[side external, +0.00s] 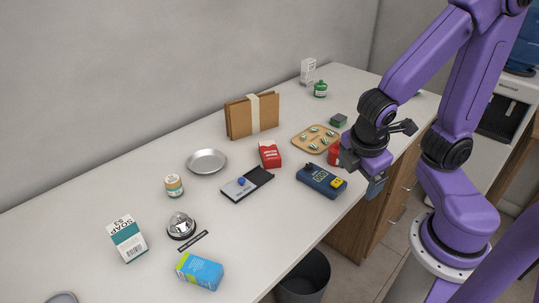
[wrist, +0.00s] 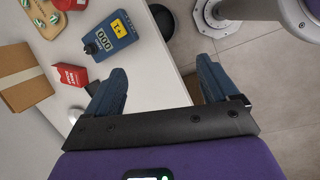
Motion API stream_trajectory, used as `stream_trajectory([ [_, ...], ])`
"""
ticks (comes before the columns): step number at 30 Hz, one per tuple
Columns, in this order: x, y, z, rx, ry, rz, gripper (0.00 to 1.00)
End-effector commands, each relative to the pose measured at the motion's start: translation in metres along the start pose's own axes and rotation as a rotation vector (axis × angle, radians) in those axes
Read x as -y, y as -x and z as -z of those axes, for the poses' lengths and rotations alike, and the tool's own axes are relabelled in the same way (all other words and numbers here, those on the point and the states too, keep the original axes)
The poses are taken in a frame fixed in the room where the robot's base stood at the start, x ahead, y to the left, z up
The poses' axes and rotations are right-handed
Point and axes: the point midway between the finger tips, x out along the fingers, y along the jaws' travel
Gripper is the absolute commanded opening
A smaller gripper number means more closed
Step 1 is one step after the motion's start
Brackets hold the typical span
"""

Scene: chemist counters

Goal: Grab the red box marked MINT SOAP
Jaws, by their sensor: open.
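The red box (side external: 269,155) with white lettering stands on the counter in the side view, in front of the brown paper folder or bag. Its lettering is too small to read surely there. In the wrist view the red box (wrist: 70,74) lies left of my gripper's fingers, with white print I cannot fully read. My gripper (side external: 376,188) hangs at the counter's front edge, to the right of the box and apart from it. In the wrist view its blue fingers (wrist: 162,78) are spread, with nothing between them.
A blue device with a yellow label (side external: 321,180) sits between the box and my gripper. A second red item (side external: 333,155) is partly hidden behind my gripper. A black-and-grey tray (side external: 247,184), a wooden tray of small packs (side external: 315,139) and a paper folder (side external: 252,116) surround the box.

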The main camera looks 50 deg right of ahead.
Motion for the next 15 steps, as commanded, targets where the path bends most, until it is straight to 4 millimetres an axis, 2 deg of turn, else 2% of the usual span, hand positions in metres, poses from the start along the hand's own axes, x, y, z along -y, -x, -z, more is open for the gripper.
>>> stream_trajectory([
  [3,-0.035,-0.021,0.0,0.167,0.126,-0.136,0.87],
  [8,-0.08,-0.04,0.007,0.357,0.324,-0.306,0.87],
  [15,-0.135,-0.067,0.038,0.574,0.673,-0.52,0.87],
])
